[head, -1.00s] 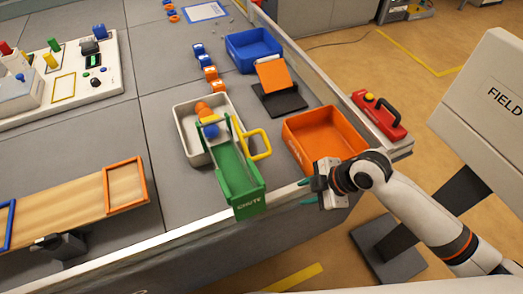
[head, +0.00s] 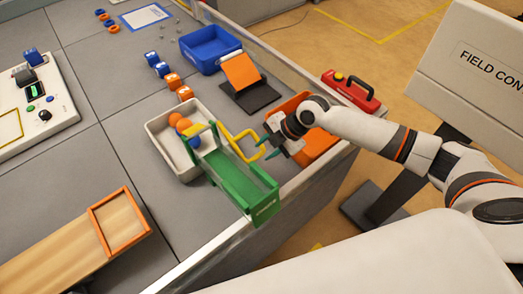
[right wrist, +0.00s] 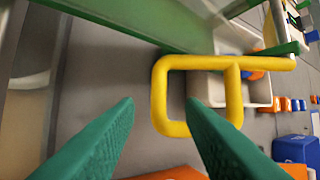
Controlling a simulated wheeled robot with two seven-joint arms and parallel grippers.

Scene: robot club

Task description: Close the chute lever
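The green chute (head: 235,178) stands at the table's front edge, its upper end by a pale bin (head: 160,143). The chute's yellow loop lever (head: 247,141) sticks out on its right side. In the right wrist view the yellow lever (right wrist: 195,62) lies just ahead of the fingertips, its loop overlapping the gap between them and the right finger. My right gripper (head: 266,148) is open with green fingers apart (right wrist: 160,112), close to the lever's right end; I cannot tell if it touches. Orange balls (head: 183,125) and a blue ball (head: 194,141) are in the bin. My left gripper is out of view.
An orange bin (head: 318,145) sits below and behind my right gripper. A tilted orange panel (head: 240,70) on a dark base, a blue bin (head: 209,50) and a red case (head: 350,92) stand farther back. A wooden plank (head: 75,250) is at left.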

